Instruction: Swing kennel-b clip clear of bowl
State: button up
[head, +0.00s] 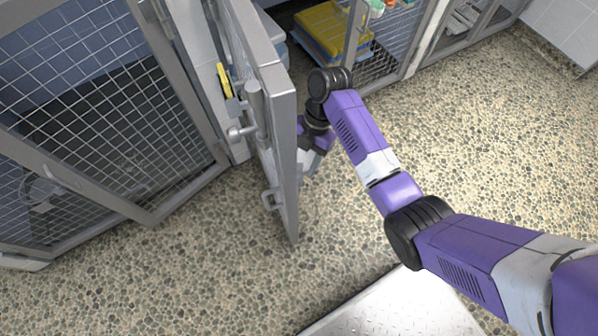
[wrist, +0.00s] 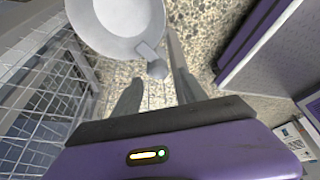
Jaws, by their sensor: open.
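The open kennel door (head: 275,120) stands edge-on in the middle of the head view. My gripper (head: 309,158) is just behind its right edge, partly hidden by it. In the wrist view a pale round bowl (wrist: 112,18) is at the top. A grey clip with a rounded end (wrist: 156,68) sits at the bowl's lower right rim. My gripper (wrist: 155,92) is open and empty, its two fingers pointing towards the clip. The clip's rounded end appears beyond and between the fingertips; I cannot tell whether they touch. The bowl and clip are not clearly visible in the head view.
A mesh panel (wrist: 45,95) runs close along the left of the wrist view. A closed mesh kennel (head: 110,110) is at left in the head view. A yellow tag (head: 224,80) is beside the door latch (head: 252,105). The speckled floor (head: 480,130) at right is clear.

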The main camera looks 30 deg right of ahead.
aim_at(299, 173)
jog(key=shift+b+x, duration=0.45)
jog(key=shift+x, duration=1.4)
grip_shut()
